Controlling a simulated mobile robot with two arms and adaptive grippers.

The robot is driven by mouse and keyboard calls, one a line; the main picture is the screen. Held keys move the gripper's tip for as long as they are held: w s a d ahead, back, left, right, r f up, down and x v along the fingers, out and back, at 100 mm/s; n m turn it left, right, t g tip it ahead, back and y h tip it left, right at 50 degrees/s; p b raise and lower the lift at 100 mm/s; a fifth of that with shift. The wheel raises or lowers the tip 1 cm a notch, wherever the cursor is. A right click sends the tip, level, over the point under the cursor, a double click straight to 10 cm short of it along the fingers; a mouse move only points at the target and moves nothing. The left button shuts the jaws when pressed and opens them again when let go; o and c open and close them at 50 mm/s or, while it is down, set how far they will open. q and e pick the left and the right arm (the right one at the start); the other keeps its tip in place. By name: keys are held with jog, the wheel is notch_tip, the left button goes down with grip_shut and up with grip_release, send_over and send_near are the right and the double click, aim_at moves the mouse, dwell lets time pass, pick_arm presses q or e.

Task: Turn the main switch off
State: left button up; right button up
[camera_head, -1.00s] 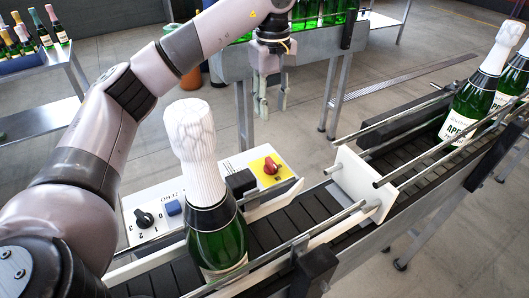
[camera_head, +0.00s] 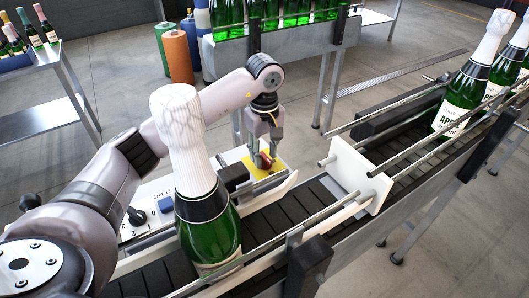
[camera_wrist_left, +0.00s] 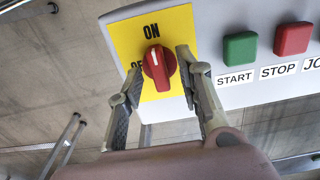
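The main switch is a red rotary knob (camera_wrist_left: 159,66) on a yellow plate (camera_wrist_left: 125,36). In the left wrist view its white mark stands roughly upright, toward the word ON; the OFF label at its left is partly hidden. In the head view the knob (camera_head: 264,163) sits on the white control panel (camera_head: 150,192) beside the conveyor. My left gripper (camera_wrist_left: 158,62) is open, one finger on each side of the knob. A gap shows at the left finger; I cannot tell whether the right finger touches. My left gripper (camera_head: 266,150) hangs over the knob in the head view. My right gripper is not in view.
A foil-topped green bottle (camera_head: 209,225) stands on the conveyor (camera_head: 280,224) in front of the panel. Green START (camera_wrist_left: 240,48) and red STOP (camera_wrist_left: 293,39) buttons lie right of the switch. Guide rails and a white plate (camera_head: 357,178) flank the belt.

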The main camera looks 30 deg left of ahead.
pick_arm(q)
jog(key=shift+f, duration=0.25)
jog(key=shift+c, duration=0.5)
grip_shut()
